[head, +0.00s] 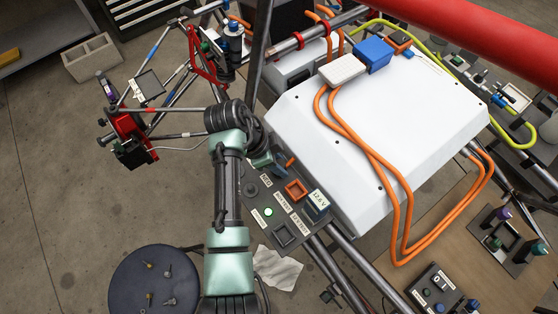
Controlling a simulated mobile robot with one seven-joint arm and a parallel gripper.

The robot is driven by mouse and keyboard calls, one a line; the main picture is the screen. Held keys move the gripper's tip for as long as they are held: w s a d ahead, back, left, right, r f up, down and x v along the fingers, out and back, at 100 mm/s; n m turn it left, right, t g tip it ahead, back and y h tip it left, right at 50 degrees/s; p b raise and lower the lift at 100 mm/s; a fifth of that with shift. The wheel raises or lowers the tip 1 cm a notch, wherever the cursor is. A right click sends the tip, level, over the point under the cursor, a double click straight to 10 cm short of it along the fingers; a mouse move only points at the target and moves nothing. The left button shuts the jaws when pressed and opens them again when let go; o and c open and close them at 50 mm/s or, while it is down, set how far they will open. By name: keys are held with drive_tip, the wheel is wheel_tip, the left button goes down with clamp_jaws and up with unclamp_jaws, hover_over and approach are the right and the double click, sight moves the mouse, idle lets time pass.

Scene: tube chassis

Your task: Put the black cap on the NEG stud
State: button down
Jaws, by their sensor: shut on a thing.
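My gripper (277,168) hangs at the end of my bent arm, over the upper end of a dark labelled panel (262,222). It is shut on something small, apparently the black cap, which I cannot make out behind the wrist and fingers. The panel carries small pale labels, too small to read surely; one label (266,182) lies just below my gripper. The NEG stud is not clearly visible, and I cannot tell whether the held thing touches it.
A meter reading about 12.6 V (317,202) stands at the panel's right edge. A large white box (420,120) with orange cables (397,215) lies right of it. A round dark stool (150,280) holds several small fittings. A red tube (460,35) crosses the upper right.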

drive_tip(key=shift+f, duration=0.3)
drive_tip(key=c, duration=0.8)
unclamp_jaws()
drive_tip(key=p+v, duration=0.8)
drive_tip(key=v, duration=0.3)
drive_tip(key=shift+a, duration=0.1)
